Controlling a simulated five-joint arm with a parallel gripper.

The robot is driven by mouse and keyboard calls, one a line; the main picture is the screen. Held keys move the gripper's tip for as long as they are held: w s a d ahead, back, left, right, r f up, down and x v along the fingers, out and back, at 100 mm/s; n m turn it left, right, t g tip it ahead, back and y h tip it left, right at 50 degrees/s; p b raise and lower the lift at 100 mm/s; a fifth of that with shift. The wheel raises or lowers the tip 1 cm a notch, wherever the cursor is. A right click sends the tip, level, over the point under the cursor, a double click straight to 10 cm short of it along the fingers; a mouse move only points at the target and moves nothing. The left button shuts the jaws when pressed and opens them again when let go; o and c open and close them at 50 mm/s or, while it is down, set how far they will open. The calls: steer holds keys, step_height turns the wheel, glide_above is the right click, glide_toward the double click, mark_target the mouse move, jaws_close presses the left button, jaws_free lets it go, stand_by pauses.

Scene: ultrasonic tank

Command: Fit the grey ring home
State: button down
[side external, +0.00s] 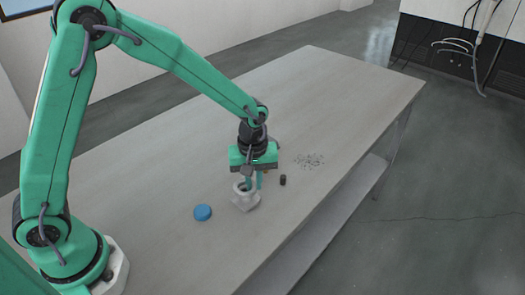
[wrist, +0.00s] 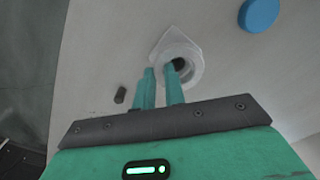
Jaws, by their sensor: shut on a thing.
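The grey ring (wrist: 197,70) shows as a pale round band with a dark opening in the wrist view. In the side external view the ring (side external: 238,188) sits at the top of a pale angular block (side external: 246,204); a corner of the block (wrist: 172,35) shows beyond the ring in the wrist view. My gripper (wrist: 161,72) is shut on the ring's near left wall, with one finger over the opening and the other outside. My gripper (side external: 254,184) points down over the block. Whether the ring is fully seated or slightly raised cannot be told.
A blue disc (side external: 203,212) lies left of the block, and a small dark cylinder (side external: 283,180) stands to its right. Small scattered bits (side external: 309,161) lie farther right. The table (side external: 310,95) is clear behind, and its front edge is close to the block.

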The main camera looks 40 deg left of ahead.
steer(key=shift+f, duration=0.45)
stand_by(1.0)
steer(key=c, duration=1.4)
jaws_free()
steer(key=shift+s, duration=0.1)
steer(key=shift+r, duration=0.1)
steer(key=shift+w+r, duration=0.2)
steer(key=shift+r, duration=3.75)
steer(key=shift+r, duration=0.1)
